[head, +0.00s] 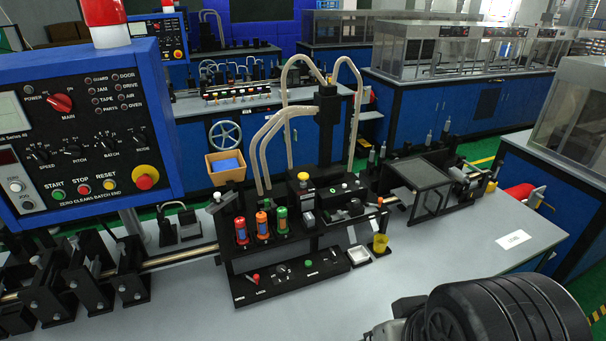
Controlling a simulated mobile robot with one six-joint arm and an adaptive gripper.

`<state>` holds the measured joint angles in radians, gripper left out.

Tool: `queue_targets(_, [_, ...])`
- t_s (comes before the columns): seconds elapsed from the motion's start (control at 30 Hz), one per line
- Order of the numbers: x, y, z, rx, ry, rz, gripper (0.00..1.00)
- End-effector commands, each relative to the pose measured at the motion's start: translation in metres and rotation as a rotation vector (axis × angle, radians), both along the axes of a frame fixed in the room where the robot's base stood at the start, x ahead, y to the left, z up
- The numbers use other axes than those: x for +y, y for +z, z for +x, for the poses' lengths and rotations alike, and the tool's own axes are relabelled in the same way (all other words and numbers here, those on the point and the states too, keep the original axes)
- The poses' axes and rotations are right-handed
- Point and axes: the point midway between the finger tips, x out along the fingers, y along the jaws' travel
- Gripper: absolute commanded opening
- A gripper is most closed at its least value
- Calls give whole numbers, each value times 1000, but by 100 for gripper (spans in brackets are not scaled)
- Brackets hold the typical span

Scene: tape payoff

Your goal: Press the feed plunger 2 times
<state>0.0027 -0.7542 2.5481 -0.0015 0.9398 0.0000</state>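The bench machine (300,235) stands on a grey table in the middle of the head view. It carries a yellow-topped round plunger or button (303,177) on a black block, and I cannot tell for sure whether this is the feed plunger. A white knob (217,197) sits at the machine's left end. My arm, dark and ribbed, fills the bottom right corner. Grey and black parts at its left end (400,312) may belong to my gripper, well to the right of and nearer than the machine. No fingertips show clearly.
Red, orange and green cylinders (262,224) stand at the machine's front, above a low switch panel (290,277). A blue control panel (85,125) stands left.

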Motion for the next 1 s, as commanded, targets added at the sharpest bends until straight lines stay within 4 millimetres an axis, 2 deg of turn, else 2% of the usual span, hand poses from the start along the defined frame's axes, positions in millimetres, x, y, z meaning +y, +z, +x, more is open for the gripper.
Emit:
queue_targets(0.23, [0,0,0,0,0,0,0])
queue_targets(1.0, [0,0,0,0,0,0,0])
